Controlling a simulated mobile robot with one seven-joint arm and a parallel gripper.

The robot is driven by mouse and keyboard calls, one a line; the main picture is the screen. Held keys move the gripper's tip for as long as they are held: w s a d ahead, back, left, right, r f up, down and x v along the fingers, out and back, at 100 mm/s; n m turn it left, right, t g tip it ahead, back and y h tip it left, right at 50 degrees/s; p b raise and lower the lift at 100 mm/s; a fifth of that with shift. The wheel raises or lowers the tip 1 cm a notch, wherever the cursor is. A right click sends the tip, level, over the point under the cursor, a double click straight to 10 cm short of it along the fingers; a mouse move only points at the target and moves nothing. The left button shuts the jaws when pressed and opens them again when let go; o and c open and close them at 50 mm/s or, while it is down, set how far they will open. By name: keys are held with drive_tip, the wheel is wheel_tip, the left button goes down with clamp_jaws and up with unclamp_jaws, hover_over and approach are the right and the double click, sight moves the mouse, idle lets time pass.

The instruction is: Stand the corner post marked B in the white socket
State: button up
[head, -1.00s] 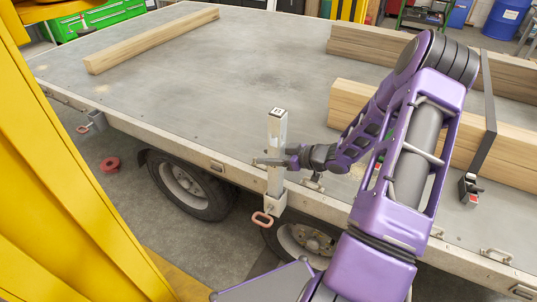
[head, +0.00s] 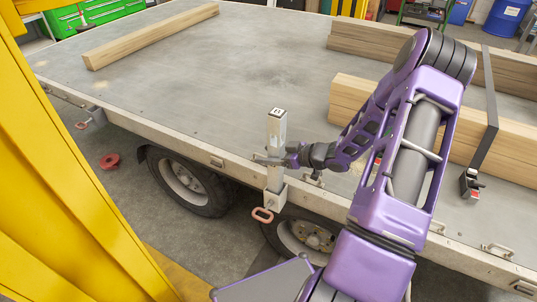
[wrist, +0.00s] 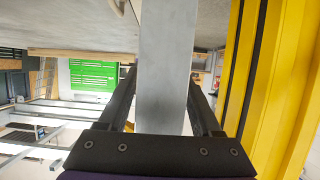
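The corner post (head: 275,140) is a pale square upright with a small dark-lettered label on its top; the letter is too small to read surely. It stands upright at the trailer's near side edge. Its lower end meets the white socket (head: 274,199), which has a reddish handle loop below; how deep it sits inside is hidden. My gripper (head: 271,161) is around the post at about mid-height. In the wrist view the post (wrist: 163,75) fills the space between my two dark fingers (wrist: 163,95), which appear to press on its sides.
The trailer deck (head: 230,70) is mostly clear. Strapped timber (head: 400,115) lies at the right and a single beam (head: 150,38) at the back left. Another socket (head: 97,115) hangs further left on the edge. A yellow upright (head: 60,170) stands close at the left.

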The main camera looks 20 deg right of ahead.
drive_tip(key=shift+o, duration=1.1)
drive_tip(key=shift+s+d, duration=0.1)
